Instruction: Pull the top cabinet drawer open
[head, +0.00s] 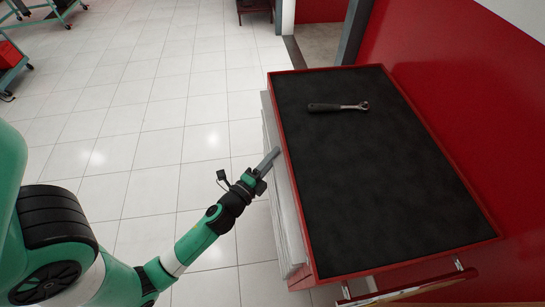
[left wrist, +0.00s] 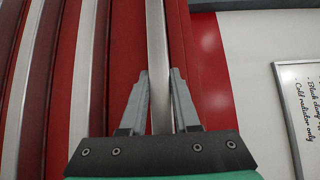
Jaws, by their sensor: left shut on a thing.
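The red cabinet (head: 455,185) stands at right in the head view, its drawer side facing left. In the left wrist view its red drawer fronts (left wrist: 60,80) run as upright bands with long pale handle strips. My left gripper (head: 271,157) is at the cabinet's left side, near the top edge. In the left wrist view my left gripper (left wrist: 160,85) has one finger on each side of the rightmost strip, the top drawer handle (left wrist: 157,30), and is shut on it. I see no clear gap at the top drawer. My right gripper is not in view.
A ratchet wrench (head: 338,106) lies on the cabinet's black top mat (head: 380,190). A red wall is close behind the cabinet. The tiled floor (head: 150,140) left of the cabinet is clear. Green-framed carts (head: 45,15) stand far off at upper left.

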